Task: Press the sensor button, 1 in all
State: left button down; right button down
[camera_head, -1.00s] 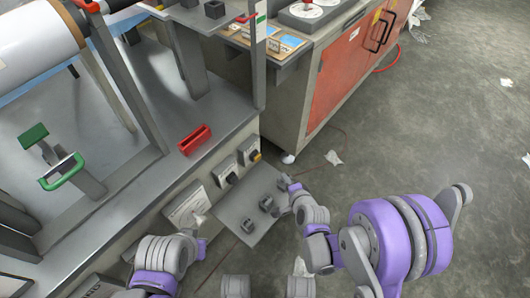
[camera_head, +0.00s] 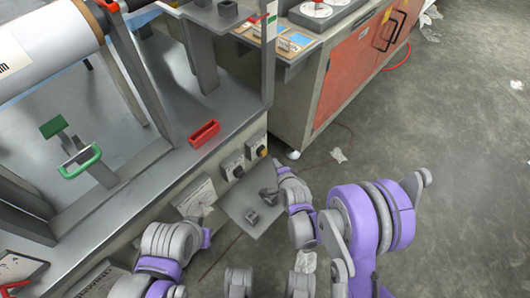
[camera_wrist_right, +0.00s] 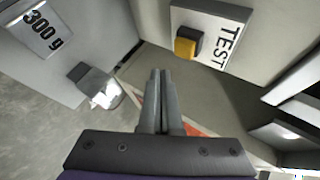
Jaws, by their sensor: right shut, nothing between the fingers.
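A yellow button (camera_wrist_right: 187,44) on a black base sits on a white plate marked TEST in the right wrist view. In the head view the yellow button (camera_head: 262,151) is on the front face of the grey bench, at the right end. My right gripper (camera_head: 278,164) is just below and right of it. In the right wrist view its fingers (camera_wrist_right: 160,76) are together and empty, with their tips below and left of the button. I cannot see contact. My left arm shows at the lower left of the head view, but I cannot make out its gripper.
A second control box (camera_head: 233,168) sits left of the button. Below is a grey shelf (camera_head: 236,207) with dark blocks. A red tray (camera_head: 204,133) lies on the bench top. A red-doored cabinet (camera_head: 345,75) stands behind. The floor at right is mostly open.

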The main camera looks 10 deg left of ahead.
aim_at(264, 153)
jog(key=shift+w+a, duration=0.7)
jog(key=shift+a, duration=0.2)
jog(key=shift+a, duration=0.15)
dwell(1.4)
jog(key=shift+w+a, duration=0.25)
jog(key=shift+w+a+p, duration=0.25)
jog(key=shift+a+p, duration=0.1)
jog(key=shift+p, duration=0.05)
dwell(0.7)
jog(key=shift+s+d, duration=0.1)
jog(key=shift+d, duration=0.05)
jog(key=shift+s+d+b, duration=0.35)
jog(key=shift+s+d, duration=0.05)
jog(key=shift+d, duration=0.2)
